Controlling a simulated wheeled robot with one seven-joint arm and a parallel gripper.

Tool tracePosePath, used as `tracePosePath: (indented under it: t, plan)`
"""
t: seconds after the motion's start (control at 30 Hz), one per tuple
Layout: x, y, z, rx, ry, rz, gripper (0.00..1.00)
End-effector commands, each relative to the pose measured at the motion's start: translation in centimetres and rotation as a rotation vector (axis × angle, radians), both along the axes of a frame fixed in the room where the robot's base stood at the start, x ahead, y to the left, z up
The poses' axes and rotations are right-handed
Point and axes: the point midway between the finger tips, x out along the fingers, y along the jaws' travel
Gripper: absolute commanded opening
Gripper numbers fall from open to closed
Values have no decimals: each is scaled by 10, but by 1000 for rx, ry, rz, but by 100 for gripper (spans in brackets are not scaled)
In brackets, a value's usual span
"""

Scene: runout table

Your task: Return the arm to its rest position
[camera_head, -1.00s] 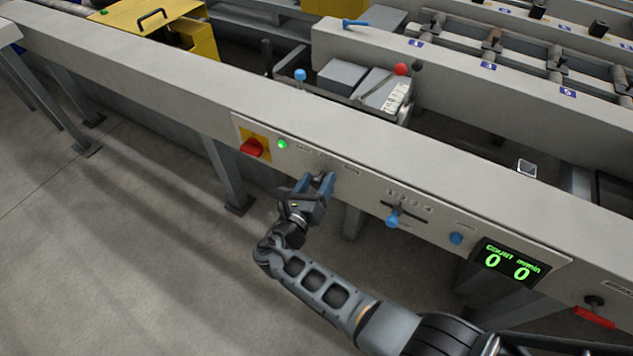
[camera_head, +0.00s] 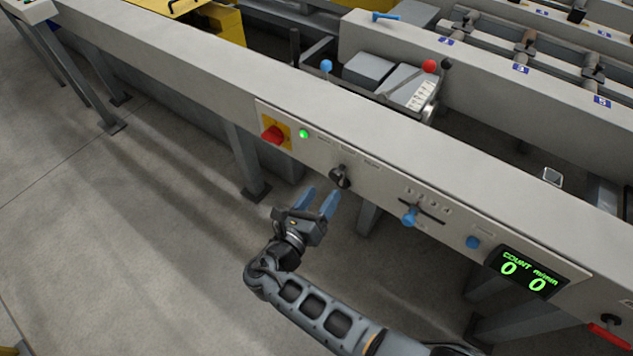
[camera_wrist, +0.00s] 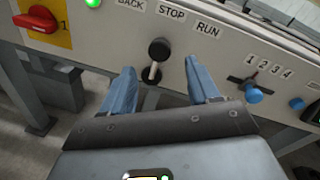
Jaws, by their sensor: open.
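My gripper (camera_head: 318,203) is open and empty, with two blue fingers. It is apart from the control panel (camera_head: 385,190), in front of and a little below the black selector knob (camera_head: 340,176). In the wrist view the knob (camera_wrist: 159,49) stands between and beyond the fingertips (camera_wrist: 158,85), under the labels BACK, STOP and RUN. The knob sits nearest STOP; its exact setting is hard to tell.
The panel also bears a red rotary switch (camera_head: 272,135), a lit green lamp (camera_head: 303,134), a blue lever (camera_head: 409,216), a blue button (camera_head: 473,242) and a display (camera_head: 525,273) reading zeros. Table legs (camera_head: 246,160) stand below. The floor (camera_head: 120,230) at left is clear.

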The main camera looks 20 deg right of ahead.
Motion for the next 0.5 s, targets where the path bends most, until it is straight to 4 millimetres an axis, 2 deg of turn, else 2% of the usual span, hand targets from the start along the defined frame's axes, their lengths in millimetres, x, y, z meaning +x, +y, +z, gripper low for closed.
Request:
tracePosePath:
  t: [0.27,0.37,0.5]
  plan:
    - [-2,-2,-3,12,1,0,60]
    - [-15,-10,-19,80,6,3,60]
    - [-54,-31,-62,310,3,-1,60]
